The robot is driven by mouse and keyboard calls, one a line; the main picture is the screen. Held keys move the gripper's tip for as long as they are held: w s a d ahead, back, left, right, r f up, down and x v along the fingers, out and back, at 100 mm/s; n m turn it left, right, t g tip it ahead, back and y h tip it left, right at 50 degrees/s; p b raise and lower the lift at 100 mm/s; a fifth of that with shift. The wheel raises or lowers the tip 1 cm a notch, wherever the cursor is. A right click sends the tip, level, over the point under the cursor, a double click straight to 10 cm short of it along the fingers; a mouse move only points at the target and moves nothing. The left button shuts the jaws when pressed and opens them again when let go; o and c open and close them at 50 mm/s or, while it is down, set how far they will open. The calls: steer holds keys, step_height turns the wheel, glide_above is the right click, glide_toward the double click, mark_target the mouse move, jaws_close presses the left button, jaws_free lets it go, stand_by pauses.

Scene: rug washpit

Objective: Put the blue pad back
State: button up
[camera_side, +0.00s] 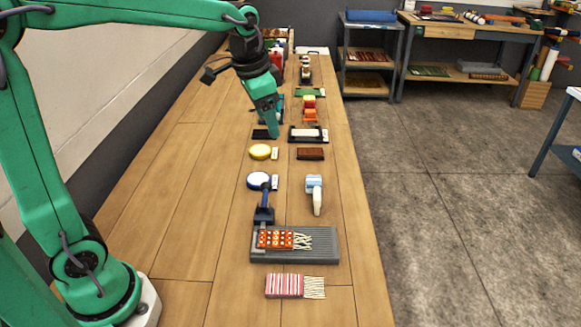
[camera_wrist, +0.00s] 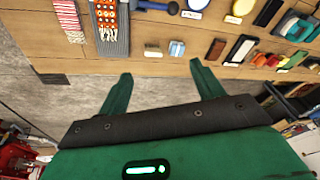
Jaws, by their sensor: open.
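A small light-blue block with a white band (camera_side: 314,181) lies on the right side of the bench, with a cream piece pointing toward the near end. It is the most pad-like blue thing I see, but I cannot be sure it is the blue pad. In the wrist view the light-blue block (camera_wrist: 177,48) lies beyond my fingertips. My gripper (camera_side: 273,132) is farther along the bench, over the left row near a dark tray (camera_side: 262,134). The wrist view shows my gripper (camera_wrist: 160,68) open, with nothing held between the fingers.
A grey ribbed board (camera_side: 327,246) carries an orange fringed rug sample, with a striped sample (camera_side: 284,286) nearer. A yellow round pad (camera_side: 260,152), brown block (camera_side: 310,154) and white-faced round brush (camera_side: 258,180) stand close by. The bench's left side is clear.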

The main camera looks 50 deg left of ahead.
steer(key=s+f+n+t, duration=0.2)
steer(key=s+n, duration=0.2)
steer(key=s, duration=1.4)
steer(key=shift+s+d+n+t, duration=0.2)
steer(key=shift+s+n+t, duration=0.1)
steer(key=shift+t, duration=0.1)
